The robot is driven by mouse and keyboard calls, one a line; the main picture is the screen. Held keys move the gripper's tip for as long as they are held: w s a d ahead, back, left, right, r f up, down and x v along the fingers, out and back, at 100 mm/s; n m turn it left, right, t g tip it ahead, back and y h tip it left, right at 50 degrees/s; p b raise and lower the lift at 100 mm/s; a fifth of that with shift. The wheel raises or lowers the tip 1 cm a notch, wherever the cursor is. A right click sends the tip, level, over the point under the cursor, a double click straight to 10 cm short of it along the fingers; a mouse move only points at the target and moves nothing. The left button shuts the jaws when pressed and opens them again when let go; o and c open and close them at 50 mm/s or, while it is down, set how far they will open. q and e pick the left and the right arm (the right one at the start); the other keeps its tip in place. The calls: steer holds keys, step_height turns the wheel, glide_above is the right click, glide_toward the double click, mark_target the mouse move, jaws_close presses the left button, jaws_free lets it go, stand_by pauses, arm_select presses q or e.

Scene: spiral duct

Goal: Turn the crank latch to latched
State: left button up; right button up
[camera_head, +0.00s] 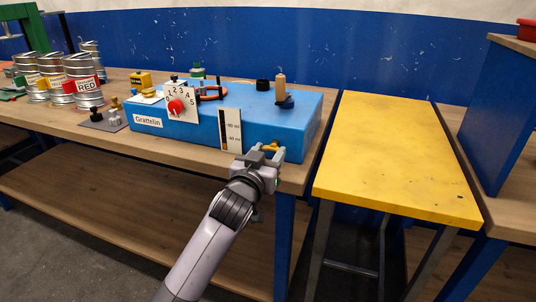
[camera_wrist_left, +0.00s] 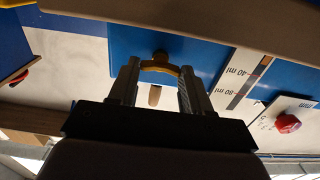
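The blue box (camera_head: 190,115) labelled Grattelin stands on the wooden bench. On its top right is an upright tan handle on a dark base (camera_head: 283,99), which looks like a crank. A curved yellow part (camera_head: 270,147) sits low on the front face; in the left wrist view (camera_wrist_left: 160,68) it has a brown knob at its middle. I cannot tell for certain which is the crank latch. My left gripper (camera_head: 267,155) is at the front face. Its fingers (camera_wrist_left: 158,88) are apart, one on each side of the yellow part; a firm hold is not visible. My right gripper is out of view.
A red dial (camera_head: 176,106) and an ml scale (camera_head: 230,130) are on the box front. Several paint cans (camera_head: 83,80) stand at left. A clear yellow table (camera_head: 390,150) is to the right, with a blue cabinet (camera_head: 497,115) beyond it.

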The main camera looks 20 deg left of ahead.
arm_select(q)
steer(key=shift+c, duration=0.4)
steer(key=shift+m+p, duration=0.7)
steer(key=shift+m, duration=0.2)
steer(key=shift+m+p, duration=0.75)
steer(key=shift+m, duration=0.45)
steer(key=m+p, duration=0.1)
steer(key=m, duration=0.2)
steer(key=shift+m, duration=0.4)
steer(key=m+p, duration=0.2)
steer(key=m, duration=0.2)
steer(key=shift+f+m+p, duration=0.15)
steer(key=shift+m+p, duration=0.45)
steer(key=shift+m, duration=1.9)
